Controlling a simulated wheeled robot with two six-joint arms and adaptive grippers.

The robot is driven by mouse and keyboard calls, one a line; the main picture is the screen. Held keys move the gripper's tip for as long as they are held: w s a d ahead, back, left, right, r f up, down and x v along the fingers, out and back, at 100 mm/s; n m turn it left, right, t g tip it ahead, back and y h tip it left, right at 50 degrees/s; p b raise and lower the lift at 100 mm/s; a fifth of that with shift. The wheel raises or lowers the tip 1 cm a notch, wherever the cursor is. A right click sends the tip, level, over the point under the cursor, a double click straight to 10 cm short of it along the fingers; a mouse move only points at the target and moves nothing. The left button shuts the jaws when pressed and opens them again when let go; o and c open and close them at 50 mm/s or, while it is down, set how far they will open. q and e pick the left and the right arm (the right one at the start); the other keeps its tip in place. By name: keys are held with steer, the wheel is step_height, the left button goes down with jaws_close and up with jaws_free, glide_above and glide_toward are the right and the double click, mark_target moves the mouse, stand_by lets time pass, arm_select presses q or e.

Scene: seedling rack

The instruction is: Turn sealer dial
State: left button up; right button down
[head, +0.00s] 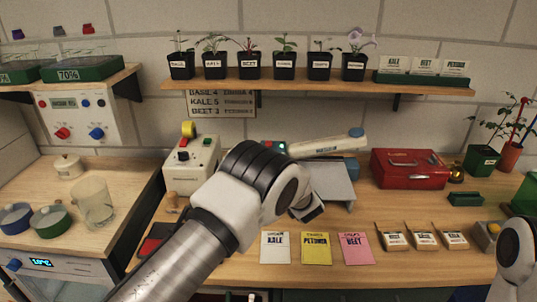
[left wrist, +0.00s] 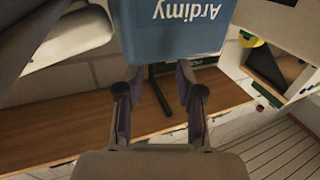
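The sealer appears to be the long white-armed device (head: 335,144) with a blue end, set over a grey-blue body (head: 335,185) at the middle of the bench. A small teal panel (head: 274,147) with a red spot shows at its left, partly behind my left arm; I cannot make out a dial there. My left gripper is mostly hidden behind its own wrist in the head view. In the left wrist view my left gripper (left wrist: 160,92) has its fingers apart with nothing between them. A blue lettered body (left wrist: 172,28) lies just beyond the fingertips.
A white box (head: 192,155) with a red switch and dark knob stands left of the sealer. A red toolbox (head: 408,168) is to the right. Seed packets (head: 316,248) lie along the front. A shelf (head: 300,84) of potted seedlings hangs above.

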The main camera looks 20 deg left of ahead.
arm_select(q)
steer(key=x, duration=0.3)
steer(key=shift+r, duration=0.2)
steer(key=shift+w+a+f, duration=0.1)
steer(key=shift+w+a, duration=0.25)
steer(key=shift+w, duration=0.15)
jaws_close()
